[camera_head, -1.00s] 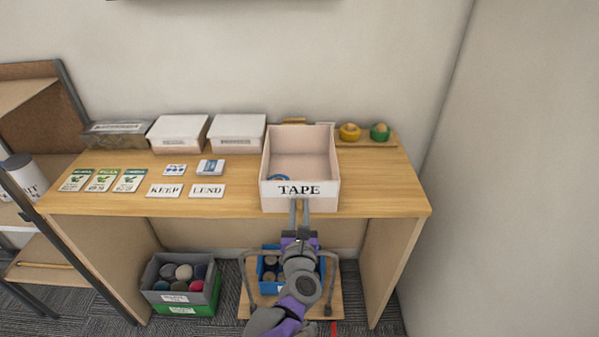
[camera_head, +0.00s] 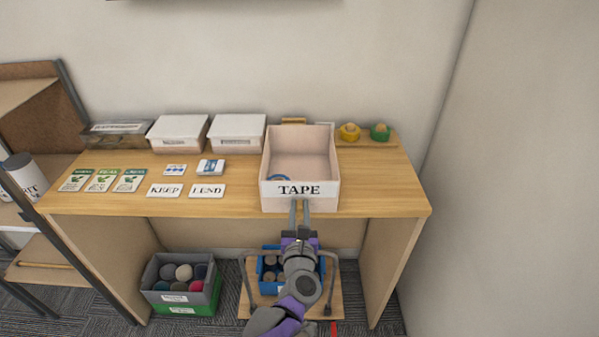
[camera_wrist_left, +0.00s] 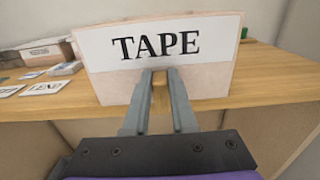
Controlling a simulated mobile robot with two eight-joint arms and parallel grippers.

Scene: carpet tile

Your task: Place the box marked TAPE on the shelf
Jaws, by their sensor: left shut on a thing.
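The box marked TAPE (camera_head: 268,203) is an open, pale box at the right part of the desk. Its front label faces me, and a blue ring lies inside. The label also shows in the left wrist view (camera_wrist_left: 215,83). My left gripper (camera_head: 299,205) is at the middle of the box's front, low down, with its two fingers close together. In the left wrist view a small tan piece (camera_wrist_left: 160,97) shows between the fingers. A shelf unit (camera_head: 30,92) with a dark frame stands at the far left. My right gripper is not in view.
The wooden desk (camera_head: 385,195) holds lidded boxes (camera_head: 180,128), cards (camera_head: 206,191) and yellow and green tape rolls (camera_head: 349,132). Below are a grey bin (camera_head: 160,297) and a blue crate (camera_head: 265,288) on a trolley. The wall is close on the right.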

